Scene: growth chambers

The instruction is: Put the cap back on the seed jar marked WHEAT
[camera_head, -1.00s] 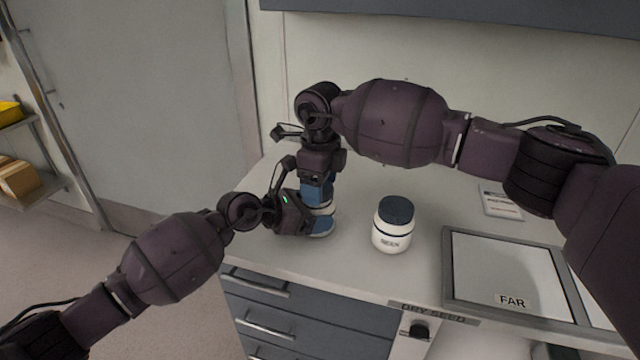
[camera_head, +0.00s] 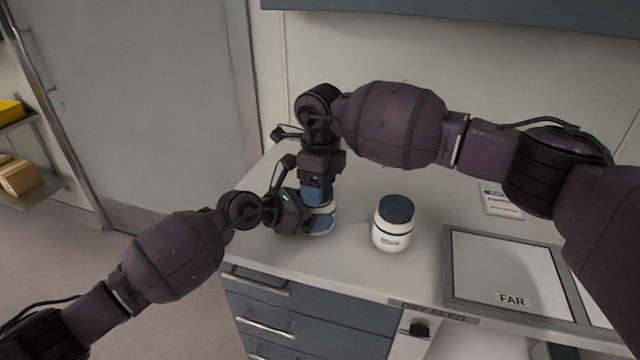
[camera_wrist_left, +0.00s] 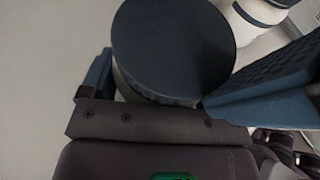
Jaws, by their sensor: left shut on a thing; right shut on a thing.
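A white jar (camera_head: 328,210) stands on the counter, partly hidden between my grippers; its label is hidden. My left gripper (camera_head: 318,226) is shut on it from the left. A dark blue round cap (camera_wrist_left: 172,45) shows from above in the left wrist view, with a bit of white jar below its rim, between the blue fingers. My right gripper (camera_head: 317,193) points down from above, its fingers shut at the top of the jar, on the cap. Whether the cap is seated is hidden. Another white jar (camera_head: 391,236) with a dark cap stands upright to the right; its label is too blurred to read.
A framed tray (camera_head: 448,270) marked FAR lies at the right of the counter, with a small printed card (camera_head: 500,200) behind it. A DRY SEED label (camera_head: 433,312) is on the front edge. Counter around the second jar is clear.

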